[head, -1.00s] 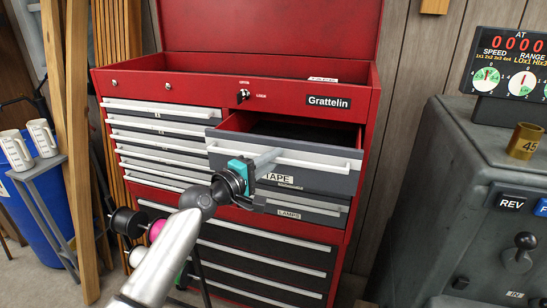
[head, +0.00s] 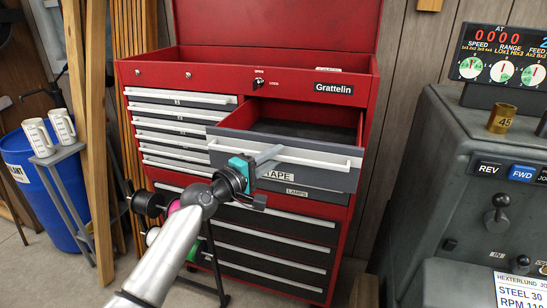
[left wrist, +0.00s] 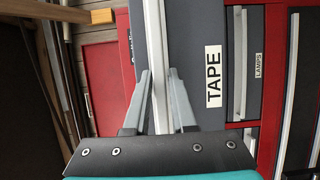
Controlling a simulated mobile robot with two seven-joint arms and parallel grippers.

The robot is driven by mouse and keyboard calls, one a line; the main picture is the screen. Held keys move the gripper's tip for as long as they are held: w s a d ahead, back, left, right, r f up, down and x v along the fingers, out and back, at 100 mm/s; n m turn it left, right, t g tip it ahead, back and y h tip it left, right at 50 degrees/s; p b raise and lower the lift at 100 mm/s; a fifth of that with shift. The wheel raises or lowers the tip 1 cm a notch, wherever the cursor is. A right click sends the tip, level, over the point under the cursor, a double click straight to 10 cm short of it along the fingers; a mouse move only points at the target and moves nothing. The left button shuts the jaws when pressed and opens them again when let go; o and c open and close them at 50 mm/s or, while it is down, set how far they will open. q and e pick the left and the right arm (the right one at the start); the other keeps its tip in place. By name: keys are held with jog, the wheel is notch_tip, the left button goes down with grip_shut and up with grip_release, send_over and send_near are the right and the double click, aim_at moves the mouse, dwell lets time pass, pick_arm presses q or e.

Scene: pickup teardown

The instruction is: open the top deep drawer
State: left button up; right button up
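The top deep drawer (head: 325,178), with a grey front and a TAPE label, stands pulled out of the red Grattelin chest (head: 220,68). Its dark interior shows and looks empty in the visible part. My left gripper (head: 270,153) is at the left part of its pale bar handle (head: 320,157). In the left wrist view the two grey fingers (left wrist: 159,78) are closed in on both sides of the handle bar (left wrist: 155,35), beside the TAPE label. My right gripper is not in view.
The LAMPS drawer (head: 300,191) lies just below, mostly covered by the open one. A grey machine (head: 455,150) with levers stands at the right.

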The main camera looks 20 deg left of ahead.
pick_arm(q)
jog(key=o, duration=0.3)
jog(key=shift+s, duration=0.15)
jog(key=shift+b+v, duration=0.7)
jog(key=shift+v, duration=6.8)
